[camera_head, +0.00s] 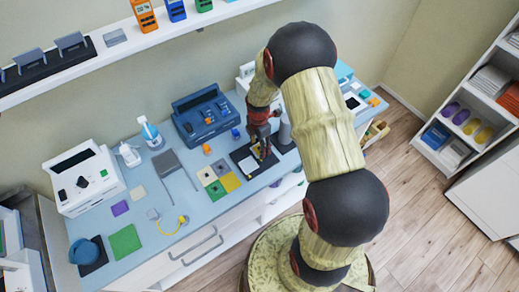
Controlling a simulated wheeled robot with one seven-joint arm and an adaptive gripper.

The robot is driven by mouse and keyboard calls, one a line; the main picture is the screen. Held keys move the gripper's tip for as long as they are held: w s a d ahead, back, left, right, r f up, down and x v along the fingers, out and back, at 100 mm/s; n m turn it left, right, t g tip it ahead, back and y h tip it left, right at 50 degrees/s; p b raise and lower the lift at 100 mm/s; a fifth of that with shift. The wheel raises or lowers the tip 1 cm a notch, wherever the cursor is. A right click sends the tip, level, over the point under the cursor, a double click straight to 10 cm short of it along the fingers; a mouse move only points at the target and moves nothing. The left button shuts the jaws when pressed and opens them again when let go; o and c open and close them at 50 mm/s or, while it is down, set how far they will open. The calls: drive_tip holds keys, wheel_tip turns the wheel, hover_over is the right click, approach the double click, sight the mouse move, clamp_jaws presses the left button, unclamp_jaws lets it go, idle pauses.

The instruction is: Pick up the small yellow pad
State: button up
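A small flat yellow pad (230,182) lies on the blue-grey counter. It is the front right one in a tight cluster with a beige pad (206,175), a grey-green pad (221,167) and a green pad (216,190). My gripper (260,153) points down over a dark mat (263,168), to the right of and behind the yellow pad. A bit of yellow shows at its fingertips, too small to identify. The fingers are small and partly merge with the dark mat, so I cannot tell whether they are open or shut.
A blue case (204,113) stands behind the pads, with a spray bottle (151,134) and a white box (84,178) to the left. A yellow-ended cable (182,221) and a larger green pad (125,240) lie front left. A shelf (130,47) runs above the counter.

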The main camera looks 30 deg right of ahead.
drive_tip(key=shift+c, duration=0.5)
clamp_jaws()
